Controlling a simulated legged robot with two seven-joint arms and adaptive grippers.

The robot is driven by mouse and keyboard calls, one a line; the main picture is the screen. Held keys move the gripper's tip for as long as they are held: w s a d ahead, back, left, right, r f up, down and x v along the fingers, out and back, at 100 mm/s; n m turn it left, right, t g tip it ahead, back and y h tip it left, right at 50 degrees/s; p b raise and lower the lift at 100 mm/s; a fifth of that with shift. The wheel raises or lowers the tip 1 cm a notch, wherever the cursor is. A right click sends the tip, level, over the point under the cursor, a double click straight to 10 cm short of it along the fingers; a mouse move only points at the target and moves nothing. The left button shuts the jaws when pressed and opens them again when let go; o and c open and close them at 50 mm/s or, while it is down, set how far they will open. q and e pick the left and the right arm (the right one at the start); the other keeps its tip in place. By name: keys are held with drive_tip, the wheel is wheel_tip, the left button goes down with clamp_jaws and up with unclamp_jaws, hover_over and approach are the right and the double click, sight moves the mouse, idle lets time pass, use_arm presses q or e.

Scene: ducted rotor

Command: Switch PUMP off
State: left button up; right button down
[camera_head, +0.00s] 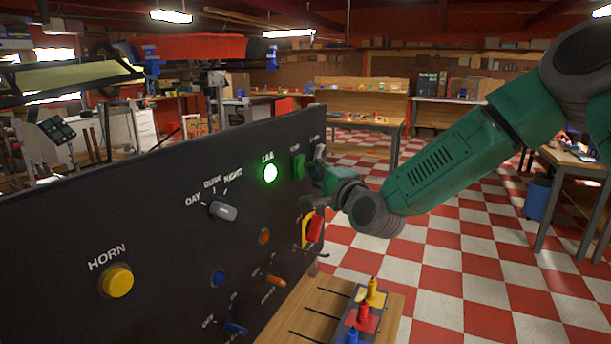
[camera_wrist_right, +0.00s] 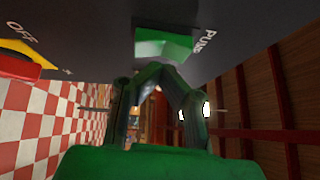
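The PUMP switch is a green rocker (camera_head: 298,167) near the right end of the dark panel (camera_head: 150,210). In the right wrist view the rocker (camera_wrist_right: 165,45) sits beside the label PUMP, at the top middle. My right gripper (camera_head: 318,178) is close in front of the panel, just right of the rocker. In the right wrist view its fingers (camera_wrist_right: 160,72) come together, with the tips at the rocker's lower edge. I cannot tell whether they touch it. They hold nothing that I can see. My left gripper is not in view.
A glowing green lamp (camera_head: 270,173) is left of the rocker. A red-and-yellow switch (camera_head: 312,229) lies below my right gripper. A selector knob (camera_head: 223,211) and a yellow HORN button (camera_head: 118,281) are further left. A small wooden table (camera_head: 318,300) stands below right.

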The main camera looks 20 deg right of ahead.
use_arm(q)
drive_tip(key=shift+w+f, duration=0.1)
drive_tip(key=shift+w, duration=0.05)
use_arm(e)
drive_tip(key=shift+s+d+r, duration=0.1)
drive_tip(key=shift+s+d, duration=0.2)
drive_tip(key=shift+d, duration=0.1)
use_arm(q)
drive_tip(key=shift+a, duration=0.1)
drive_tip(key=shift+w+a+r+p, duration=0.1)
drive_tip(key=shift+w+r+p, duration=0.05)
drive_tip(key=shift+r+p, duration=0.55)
drive_tip(key=shift+p, duration=0.1)
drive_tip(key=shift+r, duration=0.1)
use_arm(e)
drive_tip(key=s+d+r, duration=0.2)
drive_tip(key=s+d, duration=0.1)
drive_tip(key=shift+s, duration=0.15)
